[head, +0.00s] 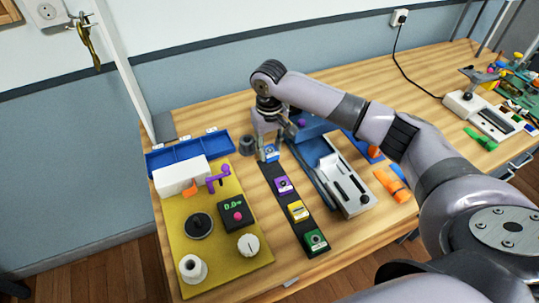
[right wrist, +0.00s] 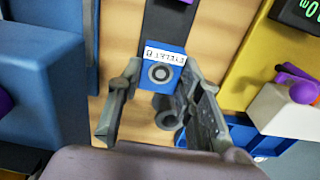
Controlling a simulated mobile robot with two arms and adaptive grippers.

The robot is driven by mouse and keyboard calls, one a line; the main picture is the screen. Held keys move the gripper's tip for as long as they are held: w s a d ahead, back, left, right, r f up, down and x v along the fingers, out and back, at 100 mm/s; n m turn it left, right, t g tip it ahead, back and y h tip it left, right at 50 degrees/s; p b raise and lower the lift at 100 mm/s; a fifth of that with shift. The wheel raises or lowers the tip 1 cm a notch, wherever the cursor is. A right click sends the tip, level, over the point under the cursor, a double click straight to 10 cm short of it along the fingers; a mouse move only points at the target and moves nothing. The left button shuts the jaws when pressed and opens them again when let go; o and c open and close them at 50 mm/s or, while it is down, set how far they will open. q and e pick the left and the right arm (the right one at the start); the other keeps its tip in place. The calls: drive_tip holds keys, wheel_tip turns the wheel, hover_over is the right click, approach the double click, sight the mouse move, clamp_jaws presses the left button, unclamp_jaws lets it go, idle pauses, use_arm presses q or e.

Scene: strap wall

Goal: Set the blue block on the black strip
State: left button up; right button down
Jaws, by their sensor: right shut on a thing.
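The blue block (head: 270,154) is at the far end of the black strip (head: 296,222) in the head view. My right gripper (head: 268,146) points down over it and is shut on it. In the right wrist view the blue block (right wrist: 163,66), with a white label and a grey ring, sits between the fingertips of my right gripper (right wrist: 159,74). The strip (right wrist: 166,28) runs on beyond it. I cannot tell whether the block touches the strip. My left gripper is not in view.
Purple (head: 282,185), yellow (head: 298,211) and green (head: 315,241) blocks sit along the strip. A yellow board (head: 215,262) with knobs and a box lies to the left. A grey-white tool (head: 345,185) lies close on the right. A grey cup (head: 247,146) stands near the gripper.

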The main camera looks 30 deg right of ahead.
sight(269, 157)
drive_tip(key=shift+f, duration=2.15)
drive_tip(key=c, duration=1.1)
unclamp_jaws()
drive_tip(key=shift+f, duration=0.1)
wheel_tip(269, 157, up, 12)
drive_tip(key=shift+r+b, duration=0.15)
drive_tip(key=shift+b, duration=0.25)
